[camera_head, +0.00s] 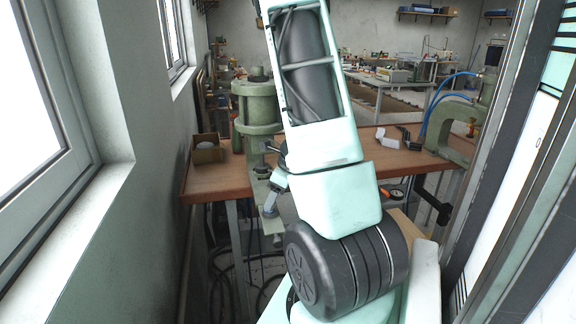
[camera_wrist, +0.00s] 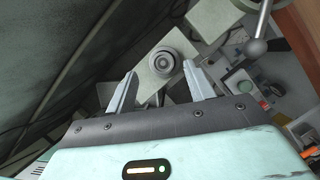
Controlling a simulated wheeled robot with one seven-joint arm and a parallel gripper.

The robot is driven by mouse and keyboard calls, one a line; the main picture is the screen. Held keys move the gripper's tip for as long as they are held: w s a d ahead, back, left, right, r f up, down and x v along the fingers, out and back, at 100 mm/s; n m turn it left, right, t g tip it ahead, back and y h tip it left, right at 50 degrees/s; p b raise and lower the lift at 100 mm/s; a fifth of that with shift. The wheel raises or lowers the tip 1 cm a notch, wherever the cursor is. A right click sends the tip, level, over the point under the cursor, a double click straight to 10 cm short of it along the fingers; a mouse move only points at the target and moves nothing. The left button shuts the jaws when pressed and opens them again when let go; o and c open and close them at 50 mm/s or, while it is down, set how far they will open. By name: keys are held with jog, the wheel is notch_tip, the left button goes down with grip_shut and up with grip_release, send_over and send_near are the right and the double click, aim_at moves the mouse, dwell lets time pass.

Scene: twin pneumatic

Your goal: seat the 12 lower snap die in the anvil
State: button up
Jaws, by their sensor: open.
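In the wrist view, my gripper (camera_wrist: 160,70) is open, with its two pale fingers spread apart and nothing between their tips. Beyond the tips, a round stepped metal piece (camera_wrist: 164,62) sits on a pale block (camera_wrist: 150,88) of the press. I cannot tell whether this round piece is the bare anvil or the lower snap die in it, and no size mark is legible. In the head view, a grey-green press (camera_head: 257,104) stands at the left part of the bench.
A lever with a ball end (camera_wrist: 256,47) lies right of the fingers in the wrist view. A wall and window close the left side.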

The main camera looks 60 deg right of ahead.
jog(key=p+v, duration=0.2)
jog(key=v, duration=1.2)
jog(key=shift+r, duration=0.2)
jog(key=w+a+n+g+y, duration=0.1)
jog(key=w+a+n, duration=0.2)
jog(key=a+n, duration=0.55)
jog(key=w+a+n+g+y, duration=0.1)
jog(key=w+a+n, duration=0.4)
jog(key=a, duration=0.6)
jog(key=w+a+n+g, duration=0.2)
jog(key=a+n, duration=0.6)
jog(key=a, duration=0.2)
jog(key=s+a+n+h, duration=0.1)
jog(key=s+a+n, duration=0.5)
jog(key=a+n, duration=0.3)
jog(key=s+a+f+n+h, duration=0.1)
jog(key=s+a+n, duration=0.6)
jog(key=a+n, duration=0.3)
jog(key=shift+f+n+g+b, duration=0.3)
jog(key=shift+f+n+b, duration=0.1)
jog(key=shift+n, duration=0.45)
